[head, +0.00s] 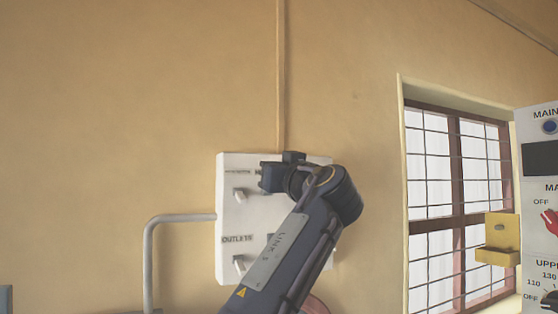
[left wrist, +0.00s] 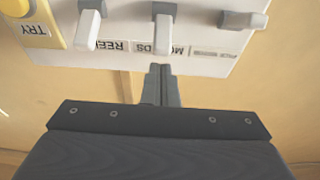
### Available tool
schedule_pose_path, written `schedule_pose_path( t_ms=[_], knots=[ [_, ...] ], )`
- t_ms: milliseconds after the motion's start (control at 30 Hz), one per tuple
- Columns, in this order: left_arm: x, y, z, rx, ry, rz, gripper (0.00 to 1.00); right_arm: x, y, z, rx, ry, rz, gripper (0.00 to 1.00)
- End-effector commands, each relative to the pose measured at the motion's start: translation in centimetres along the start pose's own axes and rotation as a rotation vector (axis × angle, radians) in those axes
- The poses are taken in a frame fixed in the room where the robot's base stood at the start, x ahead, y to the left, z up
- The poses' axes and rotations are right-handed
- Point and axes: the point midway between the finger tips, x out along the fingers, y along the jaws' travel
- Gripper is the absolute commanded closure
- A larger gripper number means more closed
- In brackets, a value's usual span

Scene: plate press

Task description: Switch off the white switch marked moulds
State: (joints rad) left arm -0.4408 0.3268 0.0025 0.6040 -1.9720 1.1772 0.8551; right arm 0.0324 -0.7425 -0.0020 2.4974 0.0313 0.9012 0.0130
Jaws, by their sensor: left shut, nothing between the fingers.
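The white panel (head: 229,218) is on the wall in the head view, partly covered by my left arm. My left gripper (head: 267,178) is at its upper part. In the left wrist view the panel appears upside down. The moulds switch (left wrist: 163,32) is the middle white lever, covering part of its own label. The fingertips of my left gripper (left wrist: 162,68) are shut and empty, close to the lever's end and in line with it. A small gap shows there; I cannot tell the depth. My right gripper is out of view.
A lever (left wrist: 88,30) near the reel label and another lever (left wrist: 242,20) flank the moulds one. A yellow box (left wrist: 40,20) marked TRY is beside them. A grey pipe (head: 150,260) runs into the panel. A control cabinet (head: 540,180) stands right, by the window.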

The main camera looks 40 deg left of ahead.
Motion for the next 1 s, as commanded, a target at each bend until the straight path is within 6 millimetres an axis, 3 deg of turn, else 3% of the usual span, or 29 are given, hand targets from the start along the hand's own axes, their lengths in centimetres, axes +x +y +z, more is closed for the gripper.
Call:
schedule_pose_path(
  t_ms=[200, 633, 1000],
  knots=[
    [-1.1, -0.1, 1.4, 0.000, 0.000, -0.001, 1.00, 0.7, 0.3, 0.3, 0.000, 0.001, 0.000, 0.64],
    [-1.3, 0.0, 1.6, -0.001, 0.003, -0.001, 1.00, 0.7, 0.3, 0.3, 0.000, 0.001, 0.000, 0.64],
    [-1.6, 0.0, 2.0, -0.001, 0.064, -0.001, 1.00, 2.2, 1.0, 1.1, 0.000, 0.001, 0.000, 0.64]
  ],
)
